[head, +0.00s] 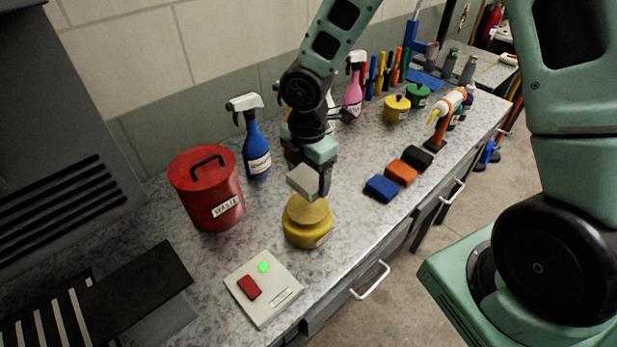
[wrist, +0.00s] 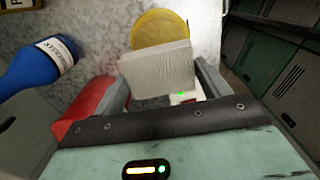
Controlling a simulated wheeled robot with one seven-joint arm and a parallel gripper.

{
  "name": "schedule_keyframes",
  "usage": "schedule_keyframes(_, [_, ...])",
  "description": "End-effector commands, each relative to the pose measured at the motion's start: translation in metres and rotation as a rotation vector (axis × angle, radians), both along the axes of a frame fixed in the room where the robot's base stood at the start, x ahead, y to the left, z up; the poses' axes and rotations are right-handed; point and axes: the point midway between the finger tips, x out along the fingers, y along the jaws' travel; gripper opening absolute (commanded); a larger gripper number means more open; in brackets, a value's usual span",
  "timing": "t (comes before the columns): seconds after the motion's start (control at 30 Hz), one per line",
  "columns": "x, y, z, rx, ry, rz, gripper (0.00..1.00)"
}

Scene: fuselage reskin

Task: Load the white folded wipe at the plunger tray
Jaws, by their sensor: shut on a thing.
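My gripper (head: 308,190) is shut on the white folded wipe (head: 303,181), a pale block. The wipe also shows between the fingers in the wrist view (wrist: 158,70). It hangs just above or at the yellow plunger tray (head: 308,228), a round can with a dished top. Part of that dish (wrist: 160,27) shows behind the wipe in the wrist view. I cannot tell whether the wipe touches the dish.
A red waste can (head: 208,190) and a blue spray bottle (head: 256,145) stand to the left. A white panel with a green light (head: 264,290) lies in front. Blue, orange and black blocks (head: 400,172) lie to the right. Bare counter (head: 345,205) lies between.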

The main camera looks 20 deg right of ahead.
Motion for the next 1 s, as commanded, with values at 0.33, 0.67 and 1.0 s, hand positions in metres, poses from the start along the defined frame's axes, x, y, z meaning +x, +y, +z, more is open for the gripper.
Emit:
schedule_keyframes(0.33, [0.0, 0.0, -0.021, 0.0, 0.001, 0.0, 0.57])
schedule_keyframes(0.67, [0.0, 0.0, -0.054, 0.0, 0.001, 0.0, 0.57])
schedule_keyframes(1.0, [-0.001, 0.0, -0.059, 0.0, 0.001, 0.0, 0.57])
